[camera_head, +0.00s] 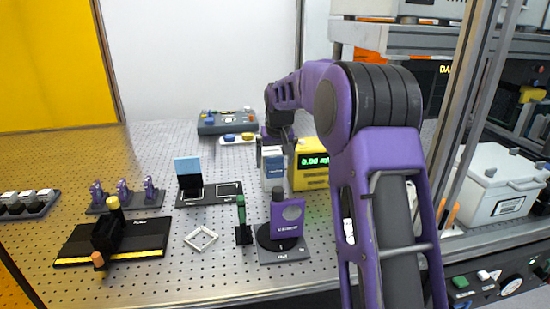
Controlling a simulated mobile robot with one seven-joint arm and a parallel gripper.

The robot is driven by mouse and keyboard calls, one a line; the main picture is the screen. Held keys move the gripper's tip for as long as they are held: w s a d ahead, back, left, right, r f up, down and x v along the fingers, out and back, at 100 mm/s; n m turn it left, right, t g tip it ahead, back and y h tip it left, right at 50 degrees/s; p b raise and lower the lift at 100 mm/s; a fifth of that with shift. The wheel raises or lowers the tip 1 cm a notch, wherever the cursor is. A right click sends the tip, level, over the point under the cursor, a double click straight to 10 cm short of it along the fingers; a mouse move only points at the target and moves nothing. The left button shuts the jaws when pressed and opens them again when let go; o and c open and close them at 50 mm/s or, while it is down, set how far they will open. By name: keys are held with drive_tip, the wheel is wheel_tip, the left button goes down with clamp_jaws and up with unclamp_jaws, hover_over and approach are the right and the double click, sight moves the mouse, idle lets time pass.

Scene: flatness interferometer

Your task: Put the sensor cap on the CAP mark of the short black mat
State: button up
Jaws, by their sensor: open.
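The short black mat (212,201) lies on the perforated table left of centre, with pale square outlines on it. Its lettering is too small to read. A light-blue plate on a black holder (188,172) stands over its left part. My gripper (274,162) is at the end of the purple arm, pointing down, with its fingers apart. A small white and blue-grey block (273,171) shows at the fingers; I cannot tell whether they touch it. I cannot tell for certain which piece is the sensor cap.
A yellow meter (311,177) with a green display stands just right of my gripper. A purple upright piece (287,215) and a green-topped post (242,219) stand in front. A white square frame (201,238) lies near the mat. Metal posts border the right.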

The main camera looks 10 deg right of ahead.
sight(275, 157)
drive_tip(key=c, duration=1.4)
drive_tip(key=shift+r+p, duration=1)
drive_tip(key=shift+r, duration=2.15)
